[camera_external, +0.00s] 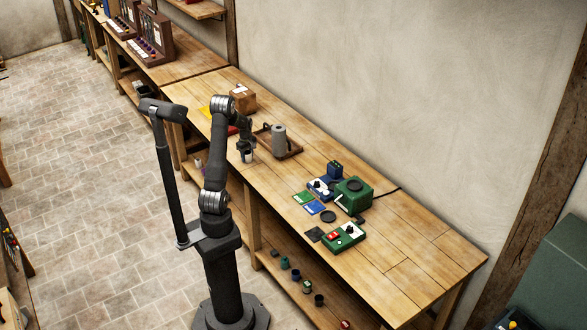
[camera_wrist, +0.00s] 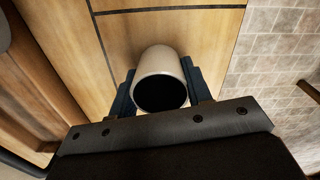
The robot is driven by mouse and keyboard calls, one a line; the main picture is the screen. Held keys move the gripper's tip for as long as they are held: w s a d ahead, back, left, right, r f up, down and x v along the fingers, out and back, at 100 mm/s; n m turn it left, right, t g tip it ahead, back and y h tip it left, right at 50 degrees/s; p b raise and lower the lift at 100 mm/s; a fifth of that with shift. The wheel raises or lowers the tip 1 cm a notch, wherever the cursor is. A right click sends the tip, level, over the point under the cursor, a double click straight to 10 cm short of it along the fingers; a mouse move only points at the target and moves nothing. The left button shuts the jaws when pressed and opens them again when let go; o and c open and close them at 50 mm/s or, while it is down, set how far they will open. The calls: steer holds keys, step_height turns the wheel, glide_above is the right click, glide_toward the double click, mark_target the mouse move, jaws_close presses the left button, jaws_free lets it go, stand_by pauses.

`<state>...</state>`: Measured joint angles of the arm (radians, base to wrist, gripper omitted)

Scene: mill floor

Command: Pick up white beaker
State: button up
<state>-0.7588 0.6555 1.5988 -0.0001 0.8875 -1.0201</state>
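The white beaker (camera_wrist: 160,62) is between the two dark fingers of my gripper (camera_wrist: 160,88) in the wrist view. Its dark open mouth faces the camera. The fingers lie against both of its sides with no clear gap, so my gripper looks shut on it. In the external view my gripper (camera_external: 246,148) points down over the front edge of the wooden workbench (camera_external: 415,262). The beaker (camera_external: 248,158) shows small and pale below it. Whether its base touches the bench top is too small to tell.
Behind my gripper stand a wooden tray (camera_external: 290,150) with a grey cylinder (camera_external: 279,138) and a cardboard box (camera_external: 243,99). To the right are a green device (camera_external: 353,193), a blue device (camera_external: 321,188) and a green control box (camera_external: 344,237). The bench's right end is clear.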

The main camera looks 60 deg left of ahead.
steer(key=shift+c, duration=0.7)
steer(key=shift+r, duration=0.15)
